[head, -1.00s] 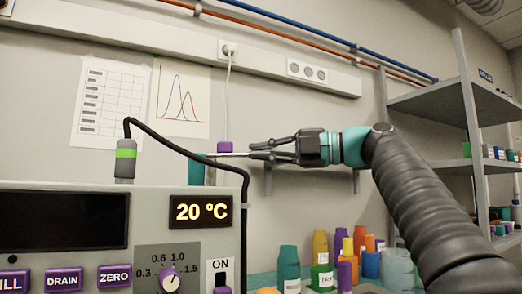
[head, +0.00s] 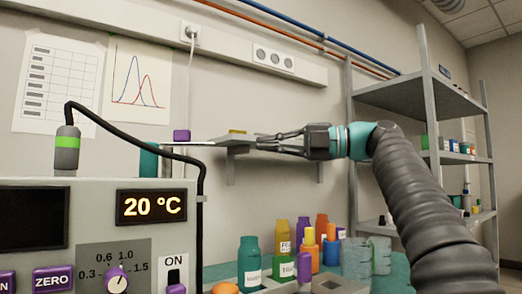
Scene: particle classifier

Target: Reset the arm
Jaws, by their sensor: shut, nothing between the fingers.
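My gripper (head: 282,142) is at the centre of the head view, at the end of my arm, which reaches in from the right. Its fingers point left and are shut with nothing between them. It is in the air in front of the wall, above the bottles. A small wall shelf (head: 238,148) shows behind the fingertips. I cannot tell how far apart the fingers and the shelf are.
Several bottles, including a teal bottle (head: 249,265), and glass beakers (head: 356,258) stand below my arm. A grey shelf rack (head: 430,100) stands at right.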

